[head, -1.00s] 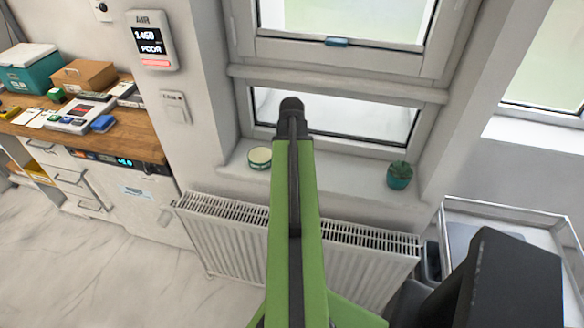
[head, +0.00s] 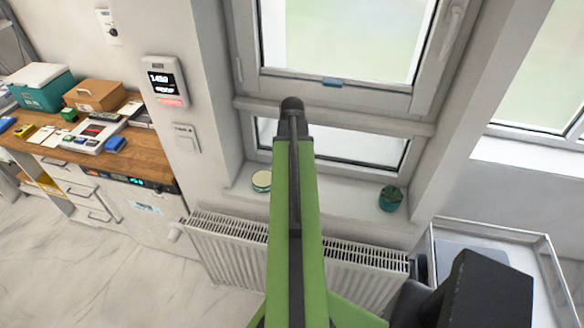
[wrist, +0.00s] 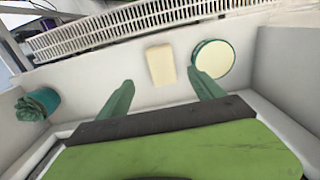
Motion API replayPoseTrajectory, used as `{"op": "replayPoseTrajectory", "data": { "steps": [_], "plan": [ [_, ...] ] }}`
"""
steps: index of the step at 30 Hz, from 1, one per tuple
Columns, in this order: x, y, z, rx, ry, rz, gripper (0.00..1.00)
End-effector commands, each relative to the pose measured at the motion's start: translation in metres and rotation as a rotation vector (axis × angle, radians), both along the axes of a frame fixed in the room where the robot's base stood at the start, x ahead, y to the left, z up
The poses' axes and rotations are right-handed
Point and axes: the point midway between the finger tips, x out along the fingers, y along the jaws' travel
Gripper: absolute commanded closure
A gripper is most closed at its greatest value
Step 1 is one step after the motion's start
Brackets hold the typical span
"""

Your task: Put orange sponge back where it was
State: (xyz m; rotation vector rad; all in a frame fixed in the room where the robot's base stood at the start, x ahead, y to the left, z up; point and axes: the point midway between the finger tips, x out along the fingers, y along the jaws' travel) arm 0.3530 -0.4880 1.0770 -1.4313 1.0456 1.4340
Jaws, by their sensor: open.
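No plainly orange sponge shows in any view. A pale cream block (wrist: 160,65) lies on the windowsill in the wrist view; I cannot tell whether it is the sponge. My gripper (wrist: 160,78) is open and empty, its two green fingers apart, with the block seen between and beyond the fingertips. A round tin with a pale lid (wrist: 213,58) sits right beside the block; it also shows on the sill in the head view (head: 261,181). In the head view my green arm hides the middle of the sill, and the block and fingers are not visible there.
A plant in a teal pot (head: 390,199) stands at the sill's right end. A radiator (head: 350,270) is below the sill and a window above it. A wooden counter (head: 150,150) at left holds boxes and small items. A metal-railed trolley (head: 540,290) stands at right.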

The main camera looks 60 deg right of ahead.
Motion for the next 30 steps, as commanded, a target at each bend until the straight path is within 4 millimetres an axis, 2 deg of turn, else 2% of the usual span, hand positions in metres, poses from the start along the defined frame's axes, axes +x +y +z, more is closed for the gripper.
{"op": "replayPoseTrajectory", "data": {
  "steps": [8,11,14,15,17,18,20,21,24,27,30],
  "plan": [
    [0.004,0.003,-0.002,0.000,0.000,0.010,0.23],
    [0.035,0.029,-0.002,0.000,0.000,0.095,0.23],
    [0.092,0.089,-0.002,0.000,-0.001,0.276,0.23],
    [0.117,0.121,-0.002,0.000,-0.001,0.366,0.23],
    [0.150,0.171,-0.002,-0.001,0.000,0.501,0.23],
    [0.168,0.206,-0.002,-0.001,-0.001,0.591,0.23],
    [0.190,0.260,-0.002,-0.001,-0.001,0.725,0.23],
    [0.202,0.296,-0.002,-0.001,-0.001,0.812,0.23],
    [0.218,0.379,-0.002,-0.001,0.000,1.009,0.23],
    [0.221,0.440,-0.002,-0.002,-0.001,1.154,0.23],
    [0.221,0.477,-0.002,-0.002,-0.001,1.236,0.23]
  ]
}}
